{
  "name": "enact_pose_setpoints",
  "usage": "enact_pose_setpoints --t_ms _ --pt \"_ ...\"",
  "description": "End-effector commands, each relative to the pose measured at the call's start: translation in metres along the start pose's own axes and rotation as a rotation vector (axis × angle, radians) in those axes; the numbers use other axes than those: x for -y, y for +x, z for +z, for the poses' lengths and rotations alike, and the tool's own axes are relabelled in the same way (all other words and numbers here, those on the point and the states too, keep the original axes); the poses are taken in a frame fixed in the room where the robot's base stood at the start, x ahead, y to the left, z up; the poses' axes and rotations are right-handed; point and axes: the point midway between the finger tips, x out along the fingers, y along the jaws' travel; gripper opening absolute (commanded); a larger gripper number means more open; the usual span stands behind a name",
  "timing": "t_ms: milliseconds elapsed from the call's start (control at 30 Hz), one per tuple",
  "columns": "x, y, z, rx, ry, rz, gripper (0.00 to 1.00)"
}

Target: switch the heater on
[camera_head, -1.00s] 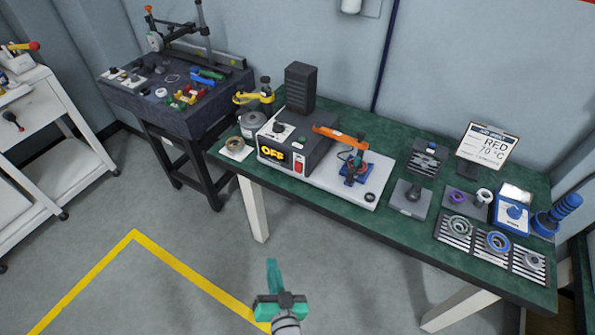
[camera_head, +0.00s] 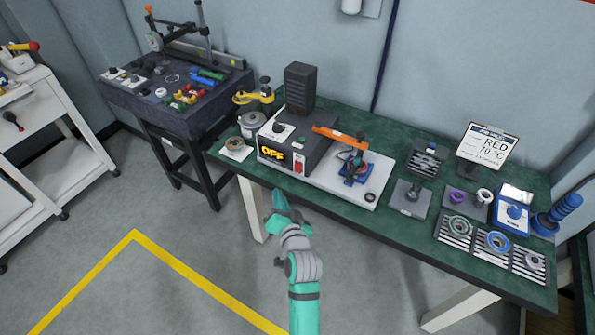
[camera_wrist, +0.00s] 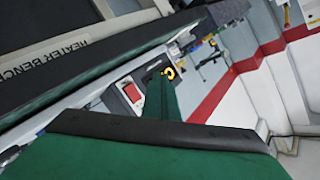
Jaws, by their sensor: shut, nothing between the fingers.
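The heater is a dark grey box (camera_head: 305,140) on the green bench, with a display (camera_head: 272,155) reading "OFF" in yellow-orange. A red rocker switch (camera_head: 299,164) is on its front, right of the display. In the wrist view the red switch (camera_wrist: 132,92) shows left of a green finger of my gripper (camera_wrist: 164,95), which partly covers the yellow display (camera_wrist: 168,72). In the head view my teal gripper (camera_head: 278,203) is shut and empty, in front of the bench edge and below the heater front, apart from the switch.
A white plate beside the heater carries a clamp with an orange handle (camera_head: 338,134). A pot (camera_head: 252,125) stands at the heater's left. The bench's front edge (camera_head: 350,215) lies close to my gripper. The floor in front is clear.

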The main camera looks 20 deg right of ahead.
Motion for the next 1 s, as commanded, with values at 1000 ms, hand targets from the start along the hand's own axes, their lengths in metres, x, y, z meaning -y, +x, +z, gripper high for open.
enact_pose_setpoints --t_ms 1000 --pt "-0.043 0.06 -0.044 -0.001 -0.001 0.0 0.0"
